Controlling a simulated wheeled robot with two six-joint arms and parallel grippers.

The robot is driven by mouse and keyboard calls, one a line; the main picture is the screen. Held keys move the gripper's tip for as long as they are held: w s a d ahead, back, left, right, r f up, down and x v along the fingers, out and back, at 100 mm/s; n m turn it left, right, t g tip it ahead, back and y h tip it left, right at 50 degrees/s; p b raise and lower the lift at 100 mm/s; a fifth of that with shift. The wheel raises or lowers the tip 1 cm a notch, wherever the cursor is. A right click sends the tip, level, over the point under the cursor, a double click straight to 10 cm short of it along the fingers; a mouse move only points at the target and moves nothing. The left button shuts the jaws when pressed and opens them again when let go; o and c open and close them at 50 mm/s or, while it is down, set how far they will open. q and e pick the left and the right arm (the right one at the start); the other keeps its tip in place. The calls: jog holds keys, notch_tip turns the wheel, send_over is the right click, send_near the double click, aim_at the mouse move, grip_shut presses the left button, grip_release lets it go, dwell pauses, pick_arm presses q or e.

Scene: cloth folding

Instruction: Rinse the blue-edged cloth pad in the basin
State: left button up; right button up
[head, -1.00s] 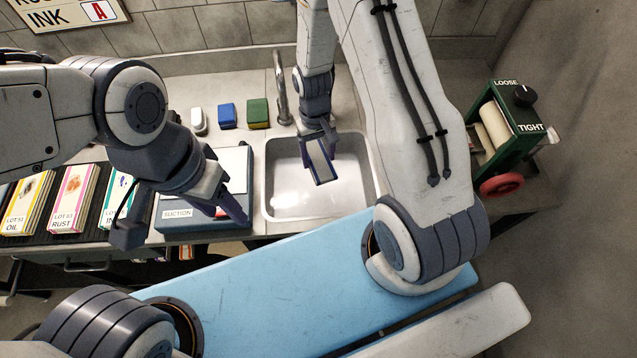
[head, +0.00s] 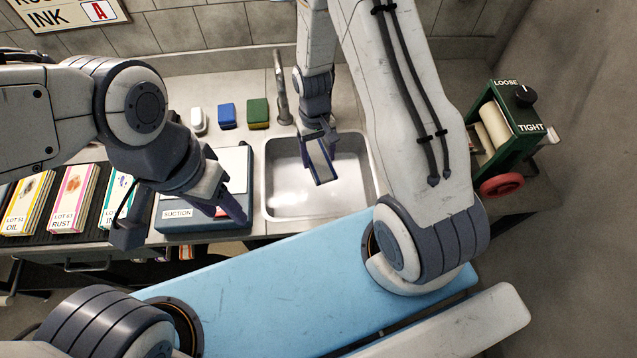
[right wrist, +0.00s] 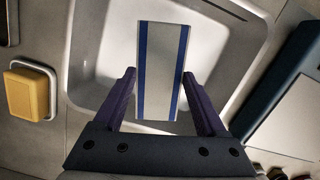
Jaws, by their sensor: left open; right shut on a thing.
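The cloth pad (head: 320,163) is a pale strip with blue edges. My right gripper (head: 321,141) is shut on it and holds it tilted over the basin (head: 265,185), a pale sink. In the right wrist view the pad (right wrist: 160,70) stands up between the two fingers (right wrist: 160,76), with the basin (right wrist: 90,70) behind it. I cannot tell whether the pad touches the basin floor or whether there is water in it. My left gripper (head: 226,205) is open and empty, above the front right of the suction box (head: 185,214).
A faucet (head: 281,85) stands behind the basin. White, blue (head: 227,115) and green (head: 258,113) blocks sit to its left. Lot-labelled stacks (head: 72,198) are at far left. A green roller device (head: 512,120) with a red handle stands at right. A yellow block (right wrist: 28,92) shows in the right wrist view.

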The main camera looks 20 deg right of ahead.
jog(key=shift+r, duration=0.1)
notch_tip(320, 180, up, 4)
jog(key=p, duration=0.3)
jog(key=shift+p, duration=0.3)
dwell(0.4)
jog(key=f+b, duration=0.1)
jog(key=b, duration=0.1)
jog(key=f+b, duration=0.2)
jog(key=d+f+b, duration=0.1)
jog(key=b, duration=0.2)
jog(key=shift+w+d+f, duration=0.1)
jog(key=shift+w+f, duration=0.05)
jog(key=shift+w, duration=0.2)
